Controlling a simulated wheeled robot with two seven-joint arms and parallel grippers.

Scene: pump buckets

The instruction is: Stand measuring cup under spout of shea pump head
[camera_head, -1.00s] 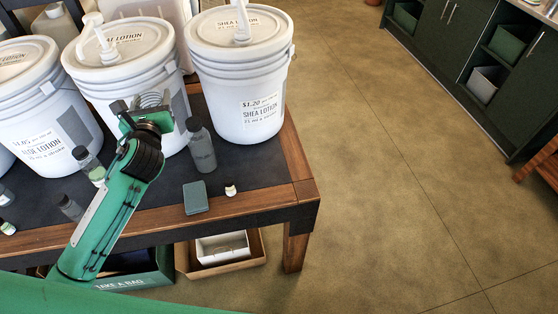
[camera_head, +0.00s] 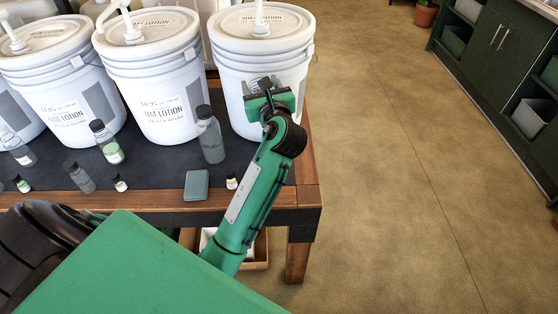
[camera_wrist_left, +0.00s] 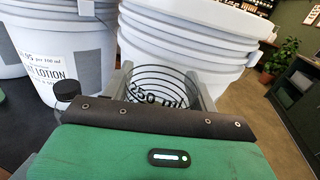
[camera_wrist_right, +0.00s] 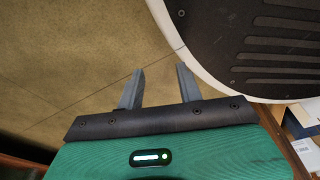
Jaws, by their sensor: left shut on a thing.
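The clear measuring cup (camera_wrist_left: 158,84), with dark rings and a 250 ml mark, is between the fingers of my left gripper (camera_wrist_left: 166,88), which is shut on it. In the head view my left gripper (camera_head: 264,88) is in front of the shea lotion bucket (camera_head: 237,70), the rightmost white one, and mostly hides the cup. The white shea pump head (camera_head: 260,18) stands on that bucket's lid, above and behind the gripper. Its spout is cut off at the top edge. My right gripper (camera_wrist_right: 159,82) is open and empty in its wrist view, over the floor.
The oat lotion bucket (camera_head: 160,85) and another lotion bucket (camera_head: 65,95) stand to the left. A grey bottle (camera_head: 211,138), small bottles and a green square block (camera_head: 196,185) are on the table (camera_head: 309,192). Floor to the right is open.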

